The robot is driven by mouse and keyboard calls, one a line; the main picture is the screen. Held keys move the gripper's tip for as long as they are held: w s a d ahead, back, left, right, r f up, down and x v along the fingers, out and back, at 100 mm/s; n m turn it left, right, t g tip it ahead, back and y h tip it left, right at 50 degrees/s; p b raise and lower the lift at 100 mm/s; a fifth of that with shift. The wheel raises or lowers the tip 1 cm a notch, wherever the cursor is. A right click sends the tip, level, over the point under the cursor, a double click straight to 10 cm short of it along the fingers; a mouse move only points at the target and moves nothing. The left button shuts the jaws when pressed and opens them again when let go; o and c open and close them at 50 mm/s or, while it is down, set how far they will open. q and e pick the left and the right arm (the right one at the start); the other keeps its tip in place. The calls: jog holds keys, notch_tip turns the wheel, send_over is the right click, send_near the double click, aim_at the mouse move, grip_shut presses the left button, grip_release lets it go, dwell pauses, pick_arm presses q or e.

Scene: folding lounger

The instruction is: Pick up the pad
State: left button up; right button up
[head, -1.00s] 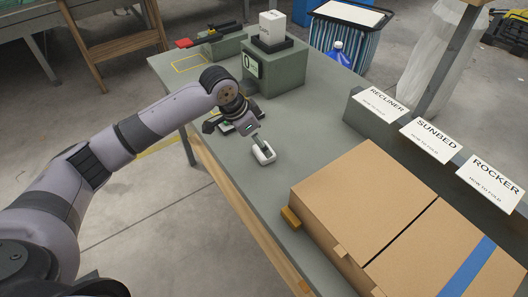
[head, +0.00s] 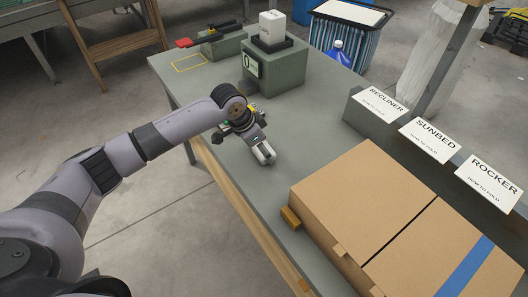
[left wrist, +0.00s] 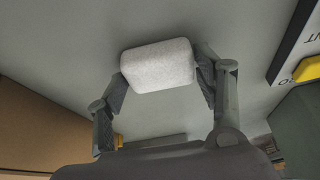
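The pad (left wrist: 157,64) is a white, rounded, speckled block in the left wrist view. My left gripper (left wrist: 161,72) has one finger at each side of it, with the fingertips at or very near its ends. I cannot tell whether the fingers press on it. In the head view my left gripper (head: 262,149) points down at the middle of the grey bench, and the fingers and pad appear together as a small pale shape low over the bench. My right gripper is not in view.
A grey-green block (head: 277,68) carries a white box (head: 272,27) behind my gripper. Instruction cards (head: 430,138) stand along the right edge.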

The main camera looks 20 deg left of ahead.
pick_arm(q)
jog(key=c, duration=0.5)
jog(key=shift+o, duration=0.2)
jog(key=shift+r, duration=0.1)
notch_tip(320, 180, up, 20)
jog(key=shift+b, duration=0.3)
jog(key=o, duration=0.4)
jog(key=shift+s, duration=0.1)
jog(key=c, duration=0.5)
